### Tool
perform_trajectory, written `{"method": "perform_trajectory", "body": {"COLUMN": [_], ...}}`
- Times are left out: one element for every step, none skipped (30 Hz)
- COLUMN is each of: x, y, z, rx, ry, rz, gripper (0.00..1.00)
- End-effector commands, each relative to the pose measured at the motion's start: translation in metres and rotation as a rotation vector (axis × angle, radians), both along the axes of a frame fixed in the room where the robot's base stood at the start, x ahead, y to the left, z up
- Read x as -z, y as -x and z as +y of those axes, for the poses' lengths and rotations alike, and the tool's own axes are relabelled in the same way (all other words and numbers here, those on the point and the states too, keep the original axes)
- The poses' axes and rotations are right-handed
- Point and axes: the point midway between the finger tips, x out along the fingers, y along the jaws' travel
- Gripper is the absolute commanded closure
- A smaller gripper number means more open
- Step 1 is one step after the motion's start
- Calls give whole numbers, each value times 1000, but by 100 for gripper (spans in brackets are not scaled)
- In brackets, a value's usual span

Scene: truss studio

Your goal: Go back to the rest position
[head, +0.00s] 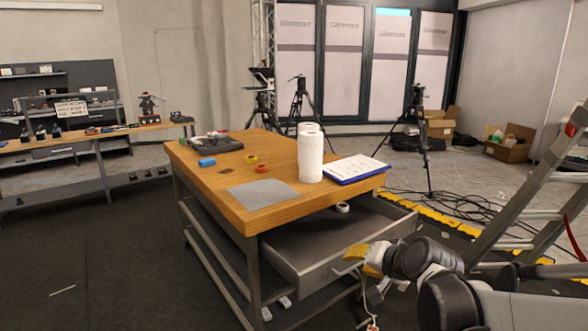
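My gripper (357,256), with yellow fingers, is at the right of the picture, in front of the open drawer (300,262) of the wooden-topped workbench (218,184). Its fingers are close to the drawer's front handle (347,269). I cannot tell whether they touch it or how far apart they are. My arm reaches in from the lower right. The drawer is pulled out toward the front right, and a small white round item (342,207) shows inside it at the back.
A ladder (530,195) stands close at right. Cables (480,212) lie behind. Dark floor (90,250) is mostly clear at left.

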Motion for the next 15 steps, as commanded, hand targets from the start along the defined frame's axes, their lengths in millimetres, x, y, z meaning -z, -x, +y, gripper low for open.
{"method": "perform_trajectory", "body": {"x": [-6, -9, -11, -12, -13, -13, -12, -11, -9, -7, -4, -1, 1, 4, 7], "y": [26, 40, 60, 75, 90, 110, 125, 139, 158, 171, 184, 199, 209, 218, 229], "z": [2, 2, 2, 1, 1, -1, -3, -5, -7, -10, -12, -15, -18, -20, -23], "rx": [-24, -39, -59, -73, -88, -107, -121, -134, -151, -163, -174, -187, -196, -205, -214], "ry": [50, 84, 128, 162, 195, 240, 272, 305, 347, 378, 406, 441, 464, 486, 512], "rz": [17, 29, 44, 55, 68, 83, 96, 107, 123, 133, 145, 159, 167, 175, 185], "gripper": [68, 68, 68, 68, 68, 68, 68, 68, 68, 68, 68, 68, 68, 68, 68]}}
